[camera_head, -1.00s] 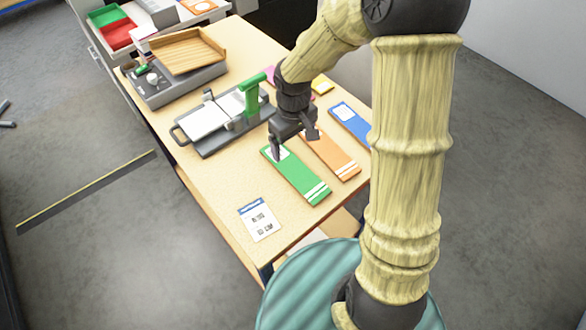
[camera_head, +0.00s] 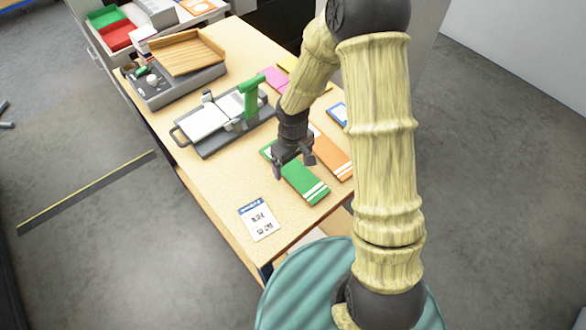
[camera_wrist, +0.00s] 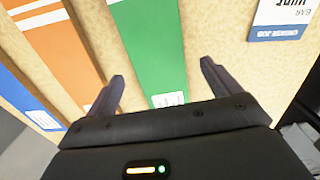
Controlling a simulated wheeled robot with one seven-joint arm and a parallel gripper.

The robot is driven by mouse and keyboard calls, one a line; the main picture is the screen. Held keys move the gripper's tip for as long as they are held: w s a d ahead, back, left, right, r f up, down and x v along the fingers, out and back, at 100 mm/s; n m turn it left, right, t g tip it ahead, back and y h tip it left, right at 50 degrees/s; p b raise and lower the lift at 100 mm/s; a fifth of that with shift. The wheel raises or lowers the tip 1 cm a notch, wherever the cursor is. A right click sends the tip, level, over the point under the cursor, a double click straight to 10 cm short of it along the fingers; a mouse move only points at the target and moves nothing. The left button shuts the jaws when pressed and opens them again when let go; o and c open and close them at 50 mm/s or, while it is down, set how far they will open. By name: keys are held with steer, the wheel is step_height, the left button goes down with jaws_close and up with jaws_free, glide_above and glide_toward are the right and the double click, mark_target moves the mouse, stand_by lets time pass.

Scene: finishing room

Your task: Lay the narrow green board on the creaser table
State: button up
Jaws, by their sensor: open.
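The narrow green board (camera_head: 301,181) lies flat on the wooden table, with white stripes at its near end. My gripper (camera_head: 292,172) is over its middle, partly hiding it. In the wrist view the green board (camera_wrist: 150,45) runs between the two open fingers of my gripper (camera_wrist: 160,85), which holds nothing. Whether the fingers reach down beside the board I cannot tell. The creaser table (camera_head: 202,119), a grey device with a pale plate and a green handle, stands farther back on the same table, to the left.
An orange board (camera_head: 337,160) lies close to the right of the green one, and a blue board (camera_head: 338,113) beyond it. A printed job card (camera_head: 259,219) lies to the left. A grey machine with a wooden tray (camera_head: 187,53) stands at the back.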

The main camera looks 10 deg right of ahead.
mark_target(293, 169)
step_height(293, 169, down, 2)
steer(key=shift+f, duration=0.15)
steer(key=shift+c, duration=0.4)
steer(key=c, duration=1.1)
step_height(293, 169, up, 10)
steer(key=shift+r+b, duration=0.1)
steer(key=shift+b, duration=0.25)
